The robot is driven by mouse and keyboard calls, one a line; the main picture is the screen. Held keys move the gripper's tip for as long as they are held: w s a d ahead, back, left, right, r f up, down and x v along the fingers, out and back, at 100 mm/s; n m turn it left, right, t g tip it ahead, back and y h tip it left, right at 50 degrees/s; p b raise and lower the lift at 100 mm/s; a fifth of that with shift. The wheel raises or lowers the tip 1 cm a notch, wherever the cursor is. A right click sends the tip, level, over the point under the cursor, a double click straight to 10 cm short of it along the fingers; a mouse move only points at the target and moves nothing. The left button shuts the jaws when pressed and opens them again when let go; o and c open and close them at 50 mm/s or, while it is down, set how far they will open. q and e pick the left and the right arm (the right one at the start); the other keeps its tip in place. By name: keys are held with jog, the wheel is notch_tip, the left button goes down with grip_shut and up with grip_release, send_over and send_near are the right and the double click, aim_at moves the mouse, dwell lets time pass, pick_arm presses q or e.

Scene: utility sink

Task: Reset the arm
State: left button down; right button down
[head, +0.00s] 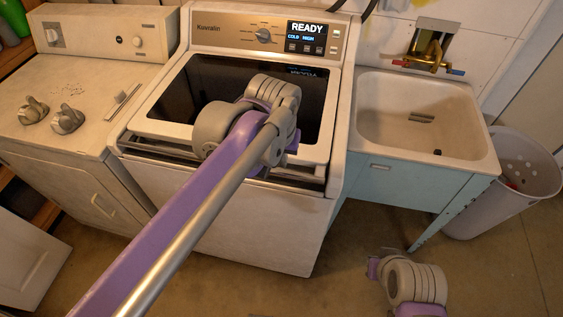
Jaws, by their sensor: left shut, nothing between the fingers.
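My left arm comes in from the lower left, purple with a silver rod, and its grey end joints are above the washing machine's dark lid. The small part of my left gripper (292,142) that shows at this end is shut and empty; most of it is hidden behind the arm. My right arm shows only as a grey and purple joint low at the right, above the floor. No fingers of my right gripper can be made out.
The washing machine (222,215) has a lit READY display (306,36). A dryer-like appliance (75,92) stands on its left. A utility sink (468,150) with a brass tap (428,60) stands on its right, beside a pale bin (530,190). Floor in front is clear.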

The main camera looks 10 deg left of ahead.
pick_arm(q)
jog(key=w+v, duration=0.1)
jog(key=v, duration=0.7)
jog(key=s+a+f+t, duration=0.1)
jog(key=s+a+f, duration=0.4)
jog(key=s+f, duration=0.2)
jog(key=s+a+f+n+t+p, duration=0.1)
jog(key=s+a+f, duration=0.5)
jog(key=f, duration=0.6)
jog(key=shift+s+t+p, duration=0.3)
jog(key=shift+s, duration=0.2)
jog(key=shift+a, duration=0.15)
